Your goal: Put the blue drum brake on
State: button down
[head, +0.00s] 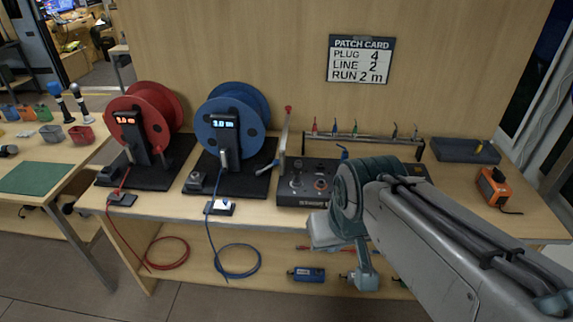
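The blue drum (238,108) stands on a black base on the bench, left of centre. Its front post carries a lit display (224,123) reading about 3.0 m. A small pale upright part (223,158) sits low on the post. A grey-blue handle (267,169) sticks out at the drum's lower right. I cannot tell for sure which part is the brake, or its setting. Blue cable runs down from the drum through a small pad (220,207). My gripper (364,279) points down in front of the bench, right of the drum and apart from it. Its finger opening is unclear.
A red drum (150,112) stands to the left. A dark panel box (300,188) with knobs and an upright red-tipped lever (286,130) stands to the right. A tool rack, a tray (464,150) and an orange device (492,186) lie farther right.

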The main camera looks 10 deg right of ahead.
aim_at(268, 168)
jog(key=z, duration=0.45)
jog(key=i, duration=1.05)
jog(key=u, duration=0.3)
